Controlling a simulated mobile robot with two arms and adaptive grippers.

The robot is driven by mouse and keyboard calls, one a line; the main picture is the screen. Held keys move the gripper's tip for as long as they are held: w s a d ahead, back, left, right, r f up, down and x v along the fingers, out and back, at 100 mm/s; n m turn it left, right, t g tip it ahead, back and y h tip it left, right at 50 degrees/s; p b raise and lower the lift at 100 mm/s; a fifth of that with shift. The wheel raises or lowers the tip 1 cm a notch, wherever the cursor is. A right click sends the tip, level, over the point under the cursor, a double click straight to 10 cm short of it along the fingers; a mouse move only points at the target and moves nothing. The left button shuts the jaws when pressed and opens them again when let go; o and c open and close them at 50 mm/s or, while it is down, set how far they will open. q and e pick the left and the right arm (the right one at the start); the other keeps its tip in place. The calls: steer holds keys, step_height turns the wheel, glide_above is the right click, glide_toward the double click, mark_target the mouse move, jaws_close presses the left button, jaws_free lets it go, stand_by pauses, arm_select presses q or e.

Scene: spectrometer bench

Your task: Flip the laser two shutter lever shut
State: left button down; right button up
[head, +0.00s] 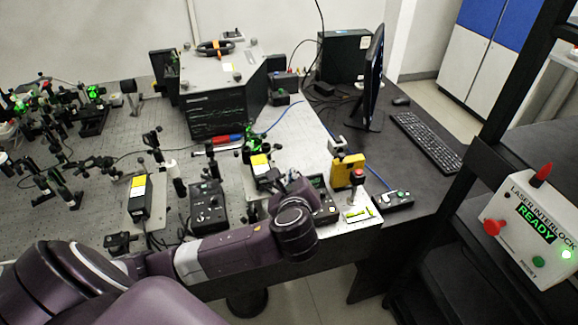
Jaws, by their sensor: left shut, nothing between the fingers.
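My left arm reaches in from the lower left over the bench's front edge. Its gripper (273,184) is small and partly hidden behind my own wrist; it is shut and empty, close to a black laser box with a yellow label (261,166). Another black laser box (140,196) with a yellow and white label stands further left. I cannot read which box is laser two. No shutter lever can be made out clearly; the area around the gripper is partly covered by my wrist. My right gripper is not in view.
A black control box (208,207) stands left of my wrist. A yellow device (347,170) and a small button box (393,199) are to the right. The monitor (372,75) and keyboard (428,141) are behind. A laser interlock box (530,226) reads READY.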

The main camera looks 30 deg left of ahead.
arm_select(q)
steer(key=w+a+p, duration=0.4)
steer(key=w+a, duration=0.1)
steer(key=a, duration=0.1)
steer(key=shift+w+a, duration=0.15)
steer(key=shift+w, duration=0.05)
steer(key=shift+f, duration=0.1)
steer(key=shift+w, duration=0.1)
